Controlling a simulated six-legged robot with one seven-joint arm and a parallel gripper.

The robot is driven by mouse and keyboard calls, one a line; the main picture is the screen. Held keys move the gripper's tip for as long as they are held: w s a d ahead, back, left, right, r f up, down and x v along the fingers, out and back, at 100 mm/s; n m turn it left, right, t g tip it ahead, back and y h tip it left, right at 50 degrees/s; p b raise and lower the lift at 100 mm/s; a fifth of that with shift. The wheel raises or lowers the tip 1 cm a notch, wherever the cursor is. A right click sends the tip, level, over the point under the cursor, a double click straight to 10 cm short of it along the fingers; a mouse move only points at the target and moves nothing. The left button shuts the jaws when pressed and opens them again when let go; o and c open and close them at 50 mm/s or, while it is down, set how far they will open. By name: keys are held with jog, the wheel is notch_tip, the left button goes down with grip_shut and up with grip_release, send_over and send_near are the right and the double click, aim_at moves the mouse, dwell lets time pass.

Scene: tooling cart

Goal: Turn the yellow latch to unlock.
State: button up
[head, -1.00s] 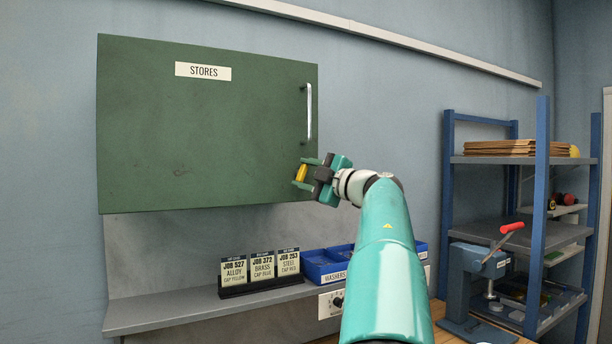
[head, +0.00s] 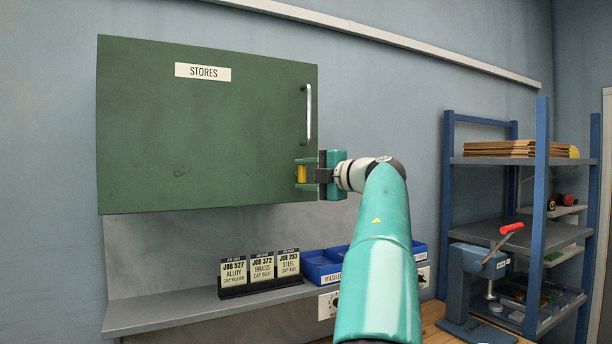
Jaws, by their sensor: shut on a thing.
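The yellow latch (head: 301,174) is on the lower right part of the green cabinet door (head: 200,130), below the silver handle (head: 309,114). It stands upright in the picture. My gripper (head: 304,174) reaches in from the right and is shut on the latch, one finger above it and one below. The fingers partly cover the latch's ends. The door is flat and closed, with a STORES label near its top.
A grey shelf (head: 150,316) below the cabinet holds job cards (head: 262,268) and blue bins (head: 322,266). At right stand a blue rack (head: 541,200) and a press with a red handle (head: 511,228). The wall between the cabinet and the rack is clear.

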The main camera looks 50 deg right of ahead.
jog(key=o, duration=1)
jog(key=s, duration=0.9)
jog(key=s+d, duration=0.1)
jog(key=s, duration=0.3)
jog(key=shift+s+d, duration=0.1)
jog(key=shift+s, duration=0.3)
